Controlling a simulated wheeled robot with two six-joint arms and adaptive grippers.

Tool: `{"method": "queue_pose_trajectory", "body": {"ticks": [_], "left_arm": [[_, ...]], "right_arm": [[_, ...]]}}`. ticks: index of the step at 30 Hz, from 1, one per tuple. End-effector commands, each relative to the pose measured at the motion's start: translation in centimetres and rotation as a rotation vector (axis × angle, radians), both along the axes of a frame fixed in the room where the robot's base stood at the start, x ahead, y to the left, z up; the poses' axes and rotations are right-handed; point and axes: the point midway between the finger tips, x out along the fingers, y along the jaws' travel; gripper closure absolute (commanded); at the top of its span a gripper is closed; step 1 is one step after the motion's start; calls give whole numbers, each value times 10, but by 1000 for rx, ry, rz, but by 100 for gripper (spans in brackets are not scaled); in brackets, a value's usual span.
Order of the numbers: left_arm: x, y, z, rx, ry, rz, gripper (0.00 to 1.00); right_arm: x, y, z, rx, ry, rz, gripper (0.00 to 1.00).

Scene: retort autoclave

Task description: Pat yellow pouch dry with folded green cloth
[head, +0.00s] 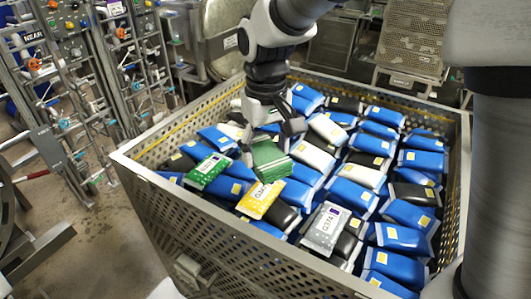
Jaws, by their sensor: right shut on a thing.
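The yellow pouch (260,201) lies on top of the other pouches near the front left of the perforated metal basket (196,238). My right gripper (268,147) comes down from the top of the head view and is shut on the folded green cloth (268,160). The cloth is just behind the yellow pouch, at its far end. I cannot tell whether the cloth touches the pouch. My left gripper is not in view.
Many blue, black and white pouches fill the basket. A green pouch (207,170) lies to the left of the cloth, and a grey pouch (325,229) lies to the right of the yellow one. Pipes and valves (75,90) stand at the left; open floor (110,250) lies below them.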

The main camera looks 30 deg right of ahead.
Motion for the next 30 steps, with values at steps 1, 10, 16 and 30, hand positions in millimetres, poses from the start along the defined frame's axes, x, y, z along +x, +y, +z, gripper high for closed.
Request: {"method": "queue_pose_trajectory", "body": {"ticks": [1, 10, 16, 30], "left_arm": [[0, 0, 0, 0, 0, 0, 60], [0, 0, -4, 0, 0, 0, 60], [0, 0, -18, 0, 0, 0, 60], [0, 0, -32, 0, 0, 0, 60]], "right_arm": [[0, 0, 0, 0, 0, 0, 61], [-1, 2, -7, -1, 1, 0, 61], [-6, 9, -30, -4, 2, 0, 61], [-13, 21, -61, -7, 0, 0, 61]]}}
